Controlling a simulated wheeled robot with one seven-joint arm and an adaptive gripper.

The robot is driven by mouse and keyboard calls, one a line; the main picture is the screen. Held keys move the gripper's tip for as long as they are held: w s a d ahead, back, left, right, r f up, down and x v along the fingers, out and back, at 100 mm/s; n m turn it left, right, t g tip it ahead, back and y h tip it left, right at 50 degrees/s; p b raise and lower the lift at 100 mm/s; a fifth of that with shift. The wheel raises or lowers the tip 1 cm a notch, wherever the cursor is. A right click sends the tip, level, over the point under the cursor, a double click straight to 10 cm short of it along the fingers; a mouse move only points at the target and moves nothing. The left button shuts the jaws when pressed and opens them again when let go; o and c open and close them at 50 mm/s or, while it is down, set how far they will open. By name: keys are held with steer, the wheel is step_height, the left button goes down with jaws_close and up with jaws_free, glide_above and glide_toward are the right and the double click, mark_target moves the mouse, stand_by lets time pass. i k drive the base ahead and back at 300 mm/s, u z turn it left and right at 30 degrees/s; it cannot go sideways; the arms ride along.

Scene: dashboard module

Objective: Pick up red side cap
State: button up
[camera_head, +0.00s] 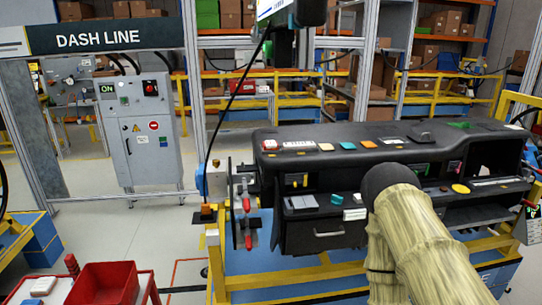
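A black dashboard module (345,233) sits on a yellow-framed stand in the middle. Another red piece (72,264) stands by the red bin at the lower left. My gripper is not visible.
Red-handled clamps (247,206) stand at the dashboard's left end. A red bin (104,284) is at the lower left. A yellow frame (280,279) runs below the dashboard. A grey control cabinet (147,150) stands behind. Floor between cabinet and stand is clear.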

mark_target(266, 145)
steer(key=z, duration=0.05)
steer(key=k, duration=0.25)
steer(key=z, duration=1.35)
steer(key=i, duration=2.05)
steer(key=u, duration=1.5)
